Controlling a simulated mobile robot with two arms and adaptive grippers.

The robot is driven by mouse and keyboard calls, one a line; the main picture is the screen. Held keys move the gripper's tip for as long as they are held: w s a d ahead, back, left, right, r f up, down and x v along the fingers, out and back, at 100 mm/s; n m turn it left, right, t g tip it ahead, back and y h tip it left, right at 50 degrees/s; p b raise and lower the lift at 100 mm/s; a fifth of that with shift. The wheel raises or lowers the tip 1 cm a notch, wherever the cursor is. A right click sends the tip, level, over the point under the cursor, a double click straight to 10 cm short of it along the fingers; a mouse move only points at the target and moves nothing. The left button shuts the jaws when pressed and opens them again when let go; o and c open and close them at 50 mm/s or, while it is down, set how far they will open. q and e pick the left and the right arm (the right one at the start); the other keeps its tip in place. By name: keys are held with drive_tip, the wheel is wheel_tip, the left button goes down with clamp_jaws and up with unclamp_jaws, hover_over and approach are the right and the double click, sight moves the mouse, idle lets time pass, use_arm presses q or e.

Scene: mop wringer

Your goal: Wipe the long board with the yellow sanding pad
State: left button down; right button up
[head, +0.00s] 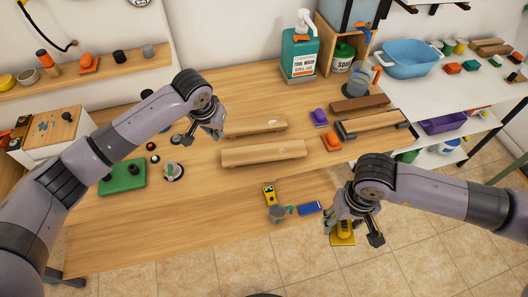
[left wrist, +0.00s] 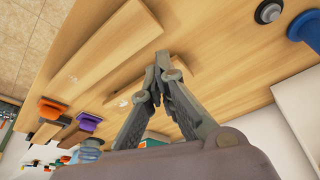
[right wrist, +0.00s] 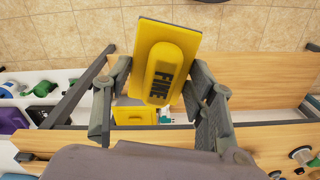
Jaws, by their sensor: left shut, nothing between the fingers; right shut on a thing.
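The yellow sanding pad (right wrist: 165,60), marked FINE, is held between the fingers of my right gripper (right wrist: 158,88). In the head view the pad (head: 342,238) hangs past the table's front edge, over the tiled floor. The long board (head: 263,153) lies flat on the table, in front of a shorter board (head: 254,127). Both boards also show in the left wrist view, the long one (left wrist: 90,60) further left. My left gripper (head: 203,137) is shut and empty, above the table at the boards' left end; its fingertips (left wrist: 159,62) meet in its wrist view.
A purple-handled block (head: 319,116) and an orange one (head: 332,140) stand right of the boards. A yellow tool (head: 269,193), a grey cup (head: 276,213) and a blue block (head: 309,208) sit near the front edge. The front-left tabletop is clear.

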use_arm(q)
drive_tip(key=v, duration=1)
drive_tip(key=shift+s+r, duration=0.15)
drive_tip(key=shift+s, duration=0.05)
